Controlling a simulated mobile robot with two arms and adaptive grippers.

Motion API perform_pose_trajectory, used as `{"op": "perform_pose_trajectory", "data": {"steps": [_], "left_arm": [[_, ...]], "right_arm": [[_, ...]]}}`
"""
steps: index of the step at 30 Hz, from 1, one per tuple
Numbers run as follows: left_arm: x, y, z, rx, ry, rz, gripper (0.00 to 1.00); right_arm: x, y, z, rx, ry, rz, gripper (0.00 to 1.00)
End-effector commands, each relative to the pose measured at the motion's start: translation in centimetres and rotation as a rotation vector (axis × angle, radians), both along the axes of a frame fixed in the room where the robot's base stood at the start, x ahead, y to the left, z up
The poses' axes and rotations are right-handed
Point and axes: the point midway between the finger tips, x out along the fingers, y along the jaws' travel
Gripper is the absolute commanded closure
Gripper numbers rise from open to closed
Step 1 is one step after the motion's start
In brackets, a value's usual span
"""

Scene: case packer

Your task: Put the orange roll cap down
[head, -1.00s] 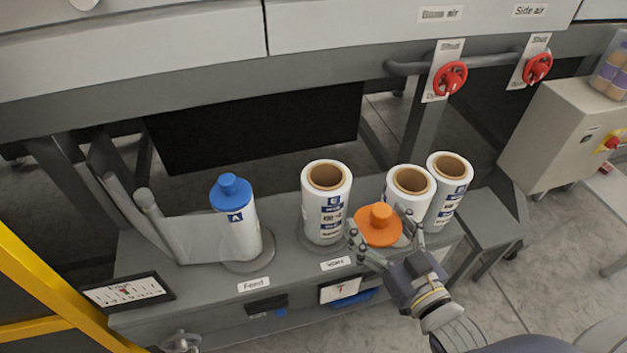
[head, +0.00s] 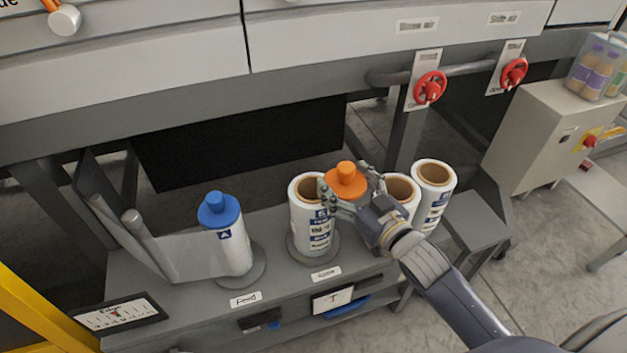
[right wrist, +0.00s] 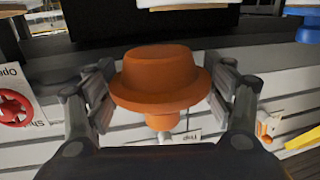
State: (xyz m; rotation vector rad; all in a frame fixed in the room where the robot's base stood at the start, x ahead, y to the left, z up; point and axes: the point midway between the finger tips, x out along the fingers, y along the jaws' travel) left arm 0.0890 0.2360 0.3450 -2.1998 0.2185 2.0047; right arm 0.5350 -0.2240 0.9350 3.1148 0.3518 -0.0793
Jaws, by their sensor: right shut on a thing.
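The orange roll cap (head: 346,180) is a wide-rimmed disc with a knob on top. My right gripper (head: 350,190) is shut on it and holds it up, in front of and between the white roll on the spindle (head: 312,232) and the rolls to its right. In the right wrist view the cap (right wrist: 160,80) sits between the two fingers (right wrist: 160,92). The held cap hides part of the white roll behind it. My left gripper is not in view.
A roll with a blue cap (head: 217,208) stands on the left, its film running to posts (head: 132,222). Two more white rolls (head: 434,185) stand at right. Red valve handles (head: 430,87) are above.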

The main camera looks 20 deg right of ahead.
Motion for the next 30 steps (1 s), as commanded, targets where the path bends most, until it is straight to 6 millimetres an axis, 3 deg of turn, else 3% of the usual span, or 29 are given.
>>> {"op": "perform_pose_trajectory", "data": {"steps": [6,12,22,30], "left_arm": [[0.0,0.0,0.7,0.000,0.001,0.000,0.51],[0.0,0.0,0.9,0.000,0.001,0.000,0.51],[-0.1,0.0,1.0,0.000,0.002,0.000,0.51],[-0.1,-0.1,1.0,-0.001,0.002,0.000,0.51]], "right_arm": [[3.9,3.3,-0.1,0.003,-0.004,0.000,0.51],[5.8,5.0,-0.5,0.001,-0.003,0.000,0.51],[6.0,5.2,-4.0,0.000,0.000,0.000,0.51],[5.9,5.2,-4.4,0.000,0.002,0.001,0.51]]}}
